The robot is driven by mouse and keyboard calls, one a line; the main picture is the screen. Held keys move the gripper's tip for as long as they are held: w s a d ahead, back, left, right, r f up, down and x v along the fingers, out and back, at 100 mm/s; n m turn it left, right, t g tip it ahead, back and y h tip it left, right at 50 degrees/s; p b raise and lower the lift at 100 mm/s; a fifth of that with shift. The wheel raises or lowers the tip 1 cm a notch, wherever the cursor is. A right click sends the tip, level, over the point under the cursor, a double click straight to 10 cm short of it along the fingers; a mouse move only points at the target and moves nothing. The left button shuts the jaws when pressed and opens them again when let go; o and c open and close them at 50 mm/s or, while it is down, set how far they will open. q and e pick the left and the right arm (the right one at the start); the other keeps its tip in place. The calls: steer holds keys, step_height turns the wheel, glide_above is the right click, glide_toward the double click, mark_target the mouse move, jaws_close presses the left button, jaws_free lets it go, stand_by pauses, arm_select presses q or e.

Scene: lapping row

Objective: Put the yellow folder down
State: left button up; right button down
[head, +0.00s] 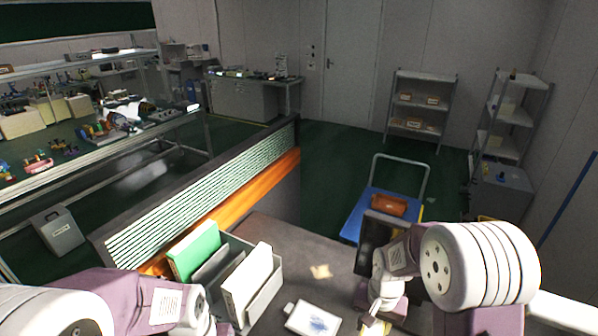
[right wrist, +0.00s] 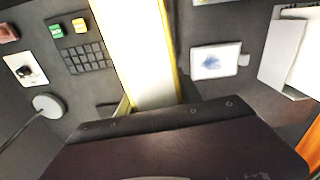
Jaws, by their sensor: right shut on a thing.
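The yellow folder (right wrist: 140,50) is in my right gripper (right wrist: 153,104). In the right wrist view it is a bright, washed-out strip with yellow edges, running from the jaws to the top edge. In the head view only a small yellowish part (head: 375,328) shows under my right gripper at the bottom edge. I cannot tell whether the folder touches the desk. A grey file holder (head: 262,300) stands on the dark desk (head: 345,272), with a green folder (head: 195,250) and a white one (head: 247,282) upright in it. My left arm enters at bottom left; its jaws are out of frame.
A white card with a blue print (head: 312,318) lies on the desk between the holder and my right arm. A dark keypad (right wrist: 88,58), green and yellow blocks and a round base (right wrist: 47,105) lie on the folder's other side. A louvred partition (head: 200,190) edges the desk.

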steer(key=n, duration=0.4)
steer(key=shift+s+d+r+n, duration=0.1)
steer(key=shift+s+r+n, duration=0.05)
steer(key=shift+n, duration=0.25)
